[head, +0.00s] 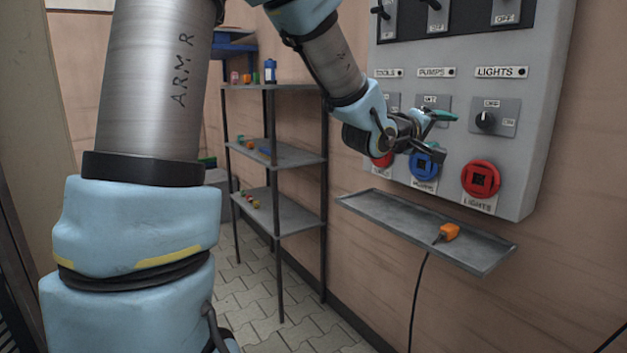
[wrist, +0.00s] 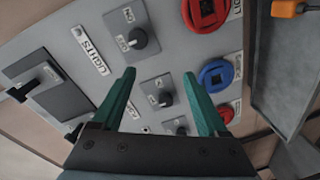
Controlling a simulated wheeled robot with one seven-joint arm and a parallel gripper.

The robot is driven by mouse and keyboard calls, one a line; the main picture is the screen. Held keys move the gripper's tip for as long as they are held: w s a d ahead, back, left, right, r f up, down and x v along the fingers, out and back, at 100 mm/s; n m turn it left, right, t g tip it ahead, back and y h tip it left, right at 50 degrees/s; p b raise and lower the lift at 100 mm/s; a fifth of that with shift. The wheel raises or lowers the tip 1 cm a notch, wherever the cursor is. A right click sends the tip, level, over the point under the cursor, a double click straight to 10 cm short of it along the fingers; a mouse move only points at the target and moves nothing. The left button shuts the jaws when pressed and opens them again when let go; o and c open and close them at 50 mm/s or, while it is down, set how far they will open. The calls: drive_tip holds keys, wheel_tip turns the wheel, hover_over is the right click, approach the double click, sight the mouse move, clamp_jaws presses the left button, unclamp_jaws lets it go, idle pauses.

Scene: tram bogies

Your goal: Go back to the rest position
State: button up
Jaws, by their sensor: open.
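My gripper (head: 440,133) is in front of the grey control panel (head: 545,100) in the head view, near the pumps switch and the blue socket (head: 424,166). In the wrist view my gripper (wrist: 160,95) shows two green fingers spread apart with nothing between them. The panel's rotary switches, such as the lights switch (head: 487,120), lie beyond the fingers. The lights switch (wrist: 138,38) also shows in the wrist view. I cannot tell whether a fingertip touches the panel. My arm partly hides the panel's left side in the head view.
A red socket (head: 480,179) sits at the panel's lower right. A rack (head: 285,155) with small items stands behind my arm. The paved floor between is clear.

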drive_tip(key=w+a+f+y, duration=0.1)
drive_tip(key=a+f+y, duration=0.35)
drive_tip(key=a, duration=0.35)
drive_tip(key=a+f+m+g+y+p, duration=0.1)
drive_tip(key=a+f+y, duration=0.2)
drive_tip(key=a+f, duration=0.4)
drive_tip(key=w+a+f+y, duration=0.1)
drive_tip(key=a+f+y, duration=0.25)
drive_tip(key=a, duration=0.55)
drive_tip(key=s+a+f+g+y, duration=0.1)
drive_tip(key=s+a+f+g, duration=0.2)
drive_tip(key=s+a, duration=0.4)
drive_tip(key=s+a+f+m+g+y, duration=0.1)
drive_tip(key=s+a+f+g+y, duration=0.1)
drive_tip(key=s+a, duration=0.5)
drive_tip(key=shift+a+f+m+g+p, duration=0.35)
drive_tip(key=shift+a+f+g, duration=0.25)
drive_tip(key=shift+f+g, duration=0.25)
